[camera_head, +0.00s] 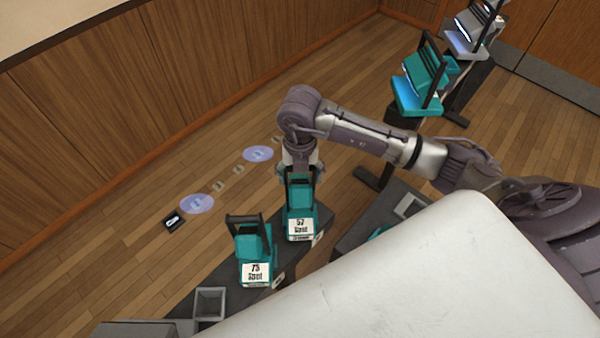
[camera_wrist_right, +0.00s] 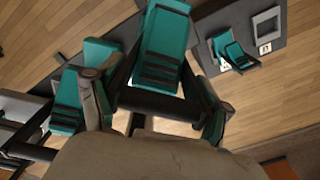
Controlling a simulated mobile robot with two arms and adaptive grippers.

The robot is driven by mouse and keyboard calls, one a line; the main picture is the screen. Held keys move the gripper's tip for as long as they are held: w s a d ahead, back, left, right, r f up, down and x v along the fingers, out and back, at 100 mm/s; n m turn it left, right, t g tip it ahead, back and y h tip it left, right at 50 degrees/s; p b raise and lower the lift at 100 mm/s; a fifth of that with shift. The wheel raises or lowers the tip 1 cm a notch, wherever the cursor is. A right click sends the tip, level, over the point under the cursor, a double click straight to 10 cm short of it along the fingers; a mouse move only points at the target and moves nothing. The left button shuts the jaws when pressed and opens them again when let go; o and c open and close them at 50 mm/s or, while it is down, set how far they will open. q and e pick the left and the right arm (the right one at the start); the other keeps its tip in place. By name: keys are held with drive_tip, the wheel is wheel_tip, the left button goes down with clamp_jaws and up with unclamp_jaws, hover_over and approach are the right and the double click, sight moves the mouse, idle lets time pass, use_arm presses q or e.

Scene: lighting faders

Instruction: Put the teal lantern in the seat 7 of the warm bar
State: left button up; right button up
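A teal lantern (camera_head: 300,200) with a black handle and a label reading "57 Spot" stands on a dark bar (camera_head: 225,275). A second teal lantern (camera_head: 255,245), labelled "75 Spot", stands on the same bar to its left; it shows small in the right wrist view (camera_wrist_right: 237,55). A third teal lantern (camera_head: 418,82) is on a stand at upper right, its light lit. My right gripper (camera_head: 300,172) is over the "57 Spot" lantern, its fingers apart on either side of the handle. Whether they touch it is unclear. My left gripper is out of view. I cannot read seat 7.
A square empty seat (camera_head: 209,303) is on the bar left of the lanterns. Another (camera_head: 408,206) is on a dark bar at right. A pale lantern (camera_head: 470,30) stands at top right. Bluish light spots (camera_head: 197,203) lie on the floor. A white surface (camera_head: 430,285) hides much of the front.

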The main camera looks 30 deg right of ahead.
drive_tip(key=shift+o, duration=1.4)
drive_tip(key=shift+r, duration=0.6)
wheel_tip(320, 180, up, 10)
drive_tip(key=b, duration=0.2)
drive_tip(key=shift+b, duration=0.3)
drive_tip(key=shift+r, duration=0.55)
